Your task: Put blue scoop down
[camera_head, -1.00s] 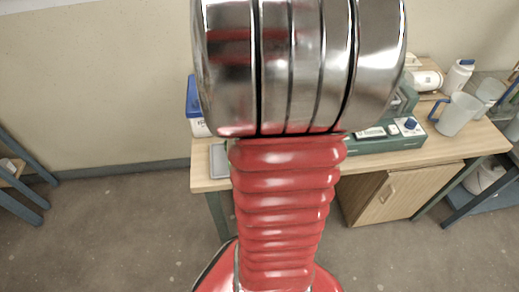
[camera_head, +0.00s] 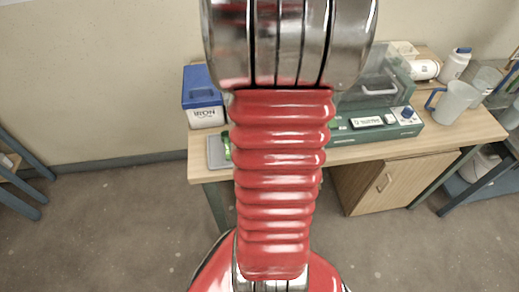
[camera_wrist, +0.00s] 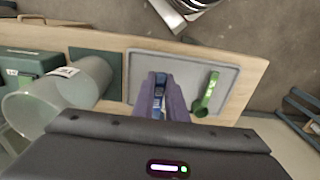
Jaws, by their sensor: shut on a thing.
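In the wrist view my gripper (camera_wrist: 160,82) is shut on the blue scoop (camera_wrist: 159,88), a small blue part showing between the dark fingers. The rest of the scoop is hidden by the fingers. They lie over the grey tray (camera_wrist: 195,63); I cannot tell whether the scoop touches it. A green scoop (camera_wrist: 207,95) lies on the tray to the right of the fingers. In the head view my arm hides my gripper and the blue scoop; the tray (camera_head: 215,152) shows at the bench's left end.
A translucent cup (camera_wrist: 65,95) stands left of the tray in the wrist view. The head view shows a blue-lidded tub (camera_head: 203,97) behind the tray, a green balance (camera_head: 375,128), a jug (camera_head: 453,102) and a white bottle (camera_head: 455,64). The wooden bench edge (camera_head: 450,138) runs in front.

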